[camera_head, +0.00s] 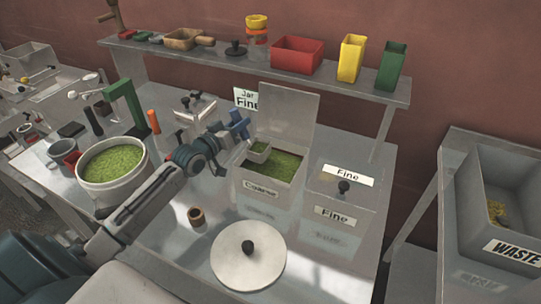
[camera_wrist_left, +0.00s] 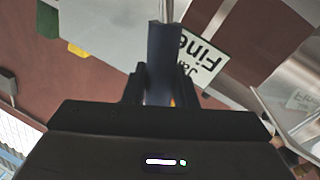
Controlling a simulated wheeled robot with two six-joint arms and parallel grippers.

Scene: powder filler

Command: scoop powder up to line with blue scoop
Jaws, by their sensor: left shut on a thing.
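My left gripper (camera_head: 236,138) is shut on the blue handle of the scoop (camera_head: 241,122). The wrist view shows the blue handle (camera_wrist_left: 162,65) upright between my two dark fingers. The scoop's grey bowl (camera_head: 260,147) is at the back left of the open bin labelled Coarse (camera_head: 262,190), with some green in it. Green powder (camera_head: 286,166) lies in that bin. I cannot tell whether the bowl touches the powder, and no fill line is readable. My right gripper is not in view.
A lidded Fine bin (camera_head: 335,213) stands to the right. A white pot of green powder (camera_head: 112,172) stands left, and a round lid (camera_head: 248,256) lies in front. A Jar Fine sign (camera_head: 246,98) is behind.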

